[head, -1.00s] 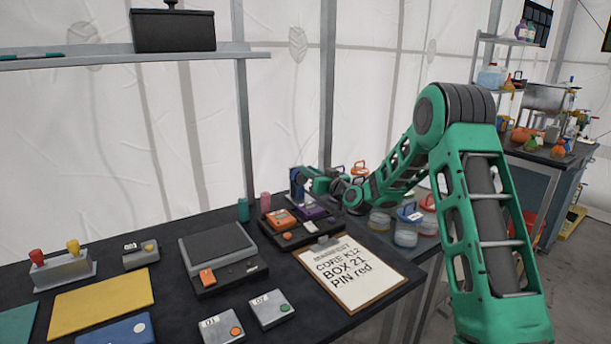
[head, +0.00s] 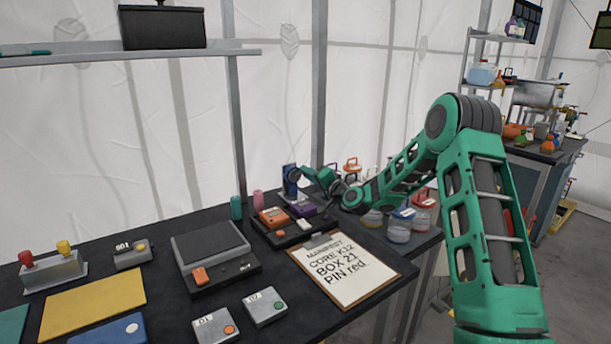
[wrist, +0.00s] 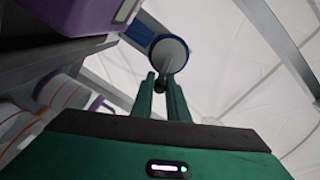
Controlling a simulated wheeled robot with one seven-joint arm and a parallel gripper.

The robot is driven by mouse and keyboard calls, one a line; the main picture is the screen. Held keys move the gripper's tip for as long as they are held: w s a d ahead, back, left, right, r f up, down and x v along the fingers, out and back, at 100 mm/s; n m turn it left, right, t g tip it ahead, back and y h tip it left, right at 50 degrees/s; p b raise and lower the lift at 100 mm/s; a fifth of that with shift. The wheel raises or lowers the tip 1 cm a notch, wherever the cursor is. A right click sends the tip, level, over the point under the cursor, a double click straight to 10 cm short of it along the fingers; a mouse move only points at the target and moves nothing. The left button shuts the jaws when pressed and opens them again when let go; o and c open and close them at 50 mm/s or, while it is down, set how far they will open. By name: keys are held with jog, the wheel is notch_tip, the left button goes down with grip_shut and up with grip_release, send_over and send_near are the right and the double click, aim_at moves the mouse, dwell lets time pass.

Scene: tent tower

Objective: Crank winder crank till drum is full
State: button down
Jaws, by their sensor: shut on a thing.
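The winder stands at the back of the table, with a blue body (head: 291,181) that also shows in the wrist view (wrist: 136,32). A round grey disc (wrist: 168,54) faces me beside the blue body; I cannot tell whether it is the drum or part of the crank. My gripper (head: 303,174) reaches the winder from the right. In the wrist view its two green fingers (wrist: 164,92) are shut on the dark crank handle (wrist: 160,84), just below the disc. The fingers hide most of the handle. How full the drum is cannot be seen.
A black tray with an orange box (head: 272,216) and a purple box (head: 302,209) sits just in front of the winder. A clipboard (head: 345,288) lies nearer. Lidded jars (head: 398,232) stand below my forearm. The tent wall is close behind.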

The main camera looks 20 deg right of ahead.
jog(key=shift+f+m, duration=0.6)
jog(key=shift+m, duration=0.6)
jog(key=c, duration=1.7)
grip_release()
jog(key=shift+c, duration=0.2)
jog(key=shift+r, duration=0.1)
jog(key=shift+s+d, duration=0.1)
jog(key=shift+s+d, duration=0.15)
jog(key=shift+s, duration=0.15)
jog(key=v, duration=1)
